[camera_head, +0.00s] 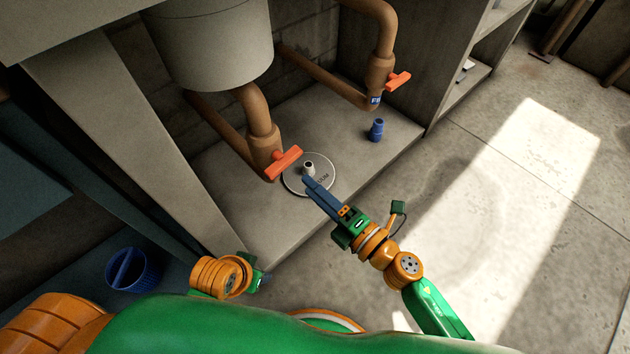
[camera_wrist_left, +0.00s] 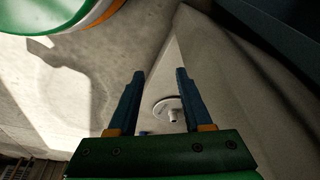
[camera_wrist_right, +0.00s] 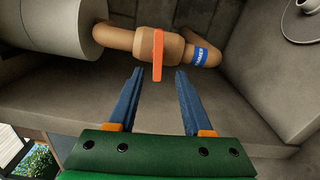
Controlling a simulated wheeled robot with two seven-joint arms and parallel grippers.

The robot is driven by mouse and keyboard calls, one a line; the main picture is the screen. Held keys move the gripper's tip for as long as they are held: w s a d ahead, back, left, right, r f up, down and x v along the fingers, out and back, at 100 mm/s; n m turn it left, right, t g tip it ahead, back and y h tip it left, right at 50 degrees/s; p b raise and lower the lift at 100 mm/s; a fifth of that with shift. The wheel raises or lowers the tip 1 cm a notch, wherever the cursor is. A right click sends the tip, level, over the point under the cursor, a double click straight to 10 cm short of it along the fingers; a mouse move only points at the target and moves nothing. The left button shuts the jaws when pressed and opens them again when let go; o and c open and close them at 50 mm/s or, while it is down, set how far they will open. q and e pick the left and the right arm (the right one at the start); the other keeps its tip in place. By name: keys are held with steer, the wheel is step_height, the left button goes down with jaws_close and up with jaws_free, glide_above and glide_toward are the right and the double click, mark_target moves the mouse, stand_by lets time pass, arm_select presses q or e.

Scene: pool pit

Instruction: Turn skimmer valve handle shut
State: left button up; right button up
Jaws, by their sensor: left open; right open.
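The skimmer valve is a brown fitting (camera_wrist_right: 174,46) on a brown pipe below the grey tank, with a blue label (camera_wrist_right: 200,57) whose visible letters end in "MMER". Its orange bar handle (camera_wrist_right: 157,55) lies across the pipe and also shows in the head view (camera_head: 283,163). My right gripper (camera_head: 308,181) is open near the handle. In the right wrist view the handle's lower end appears between the fingertips (camera_wrist_right: 158,73); depth and contact are unclear. My left gripper (camera_wrist_left: 160,72) is open and empty, low and apart from the valve.
A second orange-handled valve (camera_head: 398,81) stands farther back, with a blue fitting (camera_head: 376,130) near it. A white round plate (camera_head: 296,183) with a nozzle lies on the ledge. The grey tank (camera_head: 215,45) hangs above. A blue basket (camera_head: 133,270) is at lower left. Floor at right is clear.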

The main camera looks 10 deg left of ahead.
mark_target(287, 165)
steer(key=x, duration=0.7)
steer(key=shift+a+r+b, duration=0.1)
steer(key=shift+r+b, duration=0.05)
steer(key=shift+b, duration=0.2)
jaws_close()
arm_select(q)
steer(key=v, duration=0.3)
steer(key=shift+w+r, duration=0.15)
steer(key=shift+w, duration=0.05)
